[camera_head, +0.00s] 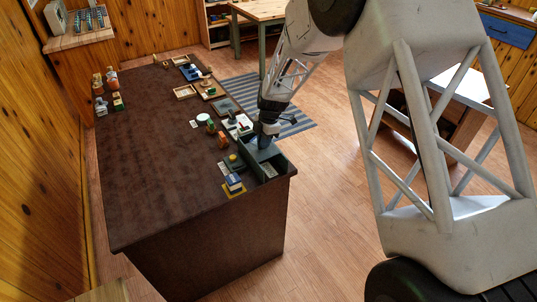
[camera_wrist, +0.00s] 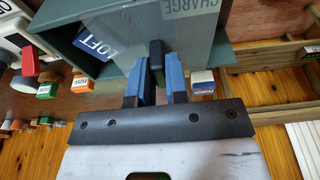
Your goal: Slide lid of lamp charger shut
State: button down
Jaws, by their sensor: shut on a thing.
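The lamp charger is a grey-green box (camera_head: 284,166) at the near right corner of the dark table; it also fills the top of the wrist view (camera_wrist: 62,58). Its grey lid (camera_wrist: 185,35) covers part of the box. Left of the lid in the wrist view, the box is open and shows a blue piece marked LOFT (camera_wrist: 98,42) inside. My gripper (camera_wrist: 155,75) has its blue fingers closed around the lid's dark upright knob (camera_wrist: 156,52). In the head view my gripper (camera_head: 266,140) is over the box, with its fingertips hard to make out.
A blue-and-white block (camera_head: 234,183) stands on a yellow pad beside the charger. Small green and orange pieces (camera_head: 223,140) and a white board (camera_head: 240,126) lie close by. Shallow wooden trays (camera_head: 185,91) are farther back. The table's left and near part (camera_head: 150,180) is bare.

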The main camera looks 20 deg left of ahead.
jog(key=shift+w+a, duration=0.1)
jog(key=shift+w, duration=0.05)
jog(key=shift+w+a, duration=0.75)
dwell(0.7)
jog(key=shift+w+a, duration=0.5)
jog(key=shift+w, duration=0.05)
jog(key=shift+w+a, duration=0.1)
jog(key=shift+a, duration=0.05)
dwell(0.4)
jog(key=shift+w+a, duration=0.7)
dwell(0.4)
jog(key=c, duration=1)
grip_release()
jog(key=shift+c, duration=0.2)
